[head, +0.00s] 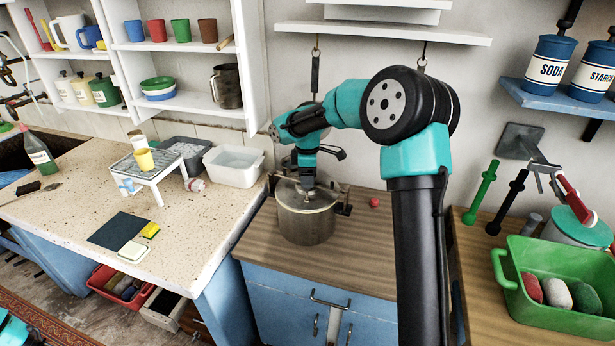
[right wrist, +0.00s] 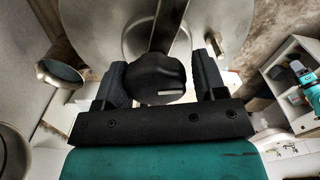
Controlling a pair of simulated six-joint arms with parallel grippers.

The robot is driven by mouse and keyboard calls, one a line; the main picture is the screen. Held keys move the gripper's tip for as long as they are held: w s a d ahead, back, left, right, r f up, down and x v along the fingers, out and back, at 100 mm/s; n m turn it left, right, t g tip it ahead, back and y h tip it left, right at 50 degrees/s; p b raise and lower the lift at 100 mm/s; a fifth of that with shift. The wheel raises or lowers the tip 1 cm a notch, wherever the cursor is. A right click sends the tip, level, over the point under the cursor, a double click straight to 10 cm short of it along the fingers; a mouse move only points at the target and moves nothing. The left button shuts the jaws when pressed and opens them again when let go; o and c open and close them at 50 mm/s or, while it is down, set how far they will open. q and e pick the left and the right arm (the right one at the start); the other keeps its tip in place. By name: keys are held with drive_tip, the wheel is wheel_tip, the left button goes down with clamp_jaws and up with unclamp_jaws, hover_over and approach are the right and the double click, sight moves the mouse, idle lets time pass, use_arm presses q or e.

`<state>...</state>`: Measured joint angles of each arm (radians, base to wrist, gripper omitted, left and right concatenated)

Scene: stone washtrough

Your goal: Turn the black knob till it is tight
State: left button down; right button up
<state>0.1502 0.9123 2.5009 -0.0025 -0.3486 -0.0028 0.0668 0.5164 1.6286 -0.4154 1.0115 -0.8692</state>
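The black knob (right wrist: 155,80) is round with a pale line on its face. It sits on a metal bar across the lid of a steel pot (head: 306,222) on the wooden counter. In the right wrist view, the fingers of my right gripper (right wrist: 160,80) stand on either side of the knob, with a narrow gap at the right finger; it looks open around it. In the head view my right gripper (head: 307,184) points down over the pot lid and hides the knob. My left gripper is out of view.
A red ball-like item (head: 374,203) lies right of the pot. A white basin (head: 233,166) and a small rack (head: 150,165) stand left. A green tub (head: 555,290) is at right. The wooden counter in front of the pot is clear.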

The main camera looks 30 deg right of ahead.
drive_tip(key=shift+c, duration=1.3)
drive_tip(key=m, duration=0.7)
drive_tip(key=shift+m, duration=0.4)
drive_tip(key=m, duration=0.8)
drive_tip(key=o, duration=0.7)
drive_tip(key=shift+o, duration=0.2)
